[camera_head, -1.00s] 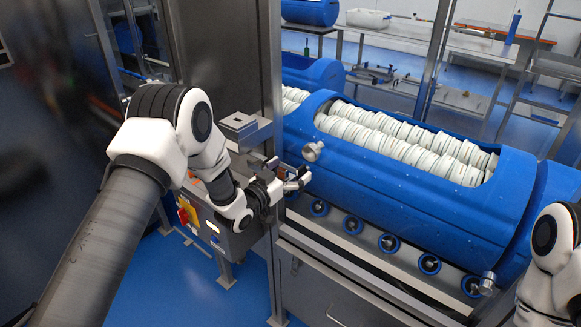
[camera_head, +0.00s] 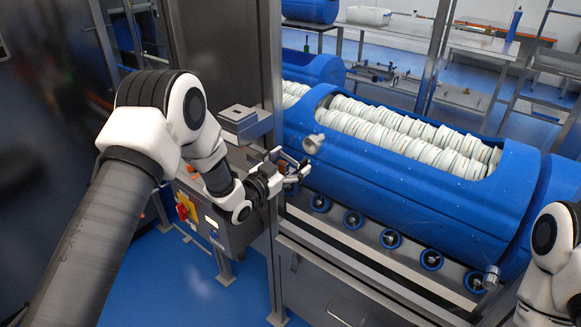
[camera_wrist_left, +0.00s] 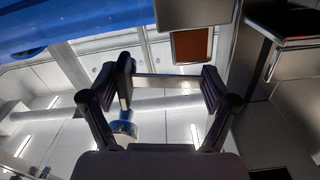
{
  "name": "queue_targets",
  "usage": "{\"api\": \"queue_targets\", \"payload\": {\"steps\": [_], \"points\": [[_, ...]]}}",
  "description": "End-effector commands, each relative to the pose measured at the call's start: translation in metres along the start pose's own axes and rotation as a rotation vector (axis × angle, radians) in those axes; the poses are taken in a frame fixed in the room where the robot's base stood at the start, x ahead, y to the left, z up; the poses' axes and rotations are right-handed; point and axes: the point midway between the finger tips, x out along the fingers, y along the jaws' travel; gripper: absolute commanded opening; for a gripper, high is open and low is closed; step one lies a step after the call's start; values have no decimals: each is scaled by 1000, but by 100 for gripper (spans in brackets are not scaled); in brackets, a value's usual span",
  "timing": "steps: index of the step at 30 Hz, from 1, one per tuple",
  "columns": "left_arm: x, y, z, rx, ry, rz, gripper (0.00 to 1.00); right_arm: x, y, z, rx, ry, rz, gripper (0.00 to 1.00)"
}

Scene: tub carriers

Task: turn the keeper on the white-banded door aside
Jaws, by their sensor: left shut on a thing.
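My left gripper (camera_head: 292,170) is beside the steel post, in front of the left end of the blue tub carrier. In the left wrist view its two fingers (camera_wrist_left: 166,82) stand apart, with a narrow pale metal bar (camera_wrist_left: 168,81) spanning between them. The gripper is shut on this bar; I cannot tell whether it is the keeper. I see no clear white-banded door in either view. My right arm shows at the right edge of the head view, but its gripper is out of view.
The blue tub carrier (camera_head: 420,205) holds rows of white tubs (camera_head: 410,138) and has a round metal knob (camera_head: 313,144). Rollers (camera_head: 391,239) run below it. A steel post (camera_head: 271,80) and a control box (camera_head: 228,232) stand close to my left wrist.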

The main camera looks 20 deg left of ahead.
Motion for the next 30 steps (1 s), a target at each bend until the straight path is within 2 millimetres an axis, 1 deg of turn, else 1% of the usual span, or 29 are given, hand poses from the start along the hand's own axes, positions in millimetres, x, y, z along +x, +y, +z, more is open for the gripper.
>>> {"api": "queue_targets", "payload": {"steps": [1, 14, 30], "points": [[1, 0, 0, 37, 8, -3, 24, 8, 0, 0, 0, 0, 0, 40], [1, 3, -13, 440, 10, -4, 24, 52, 0, 0, 0, 0, 0, 40], [1, 14, -24, 946, 8, -6, 24, 116, 1, 0, 0, 0, 0, 40]]}}
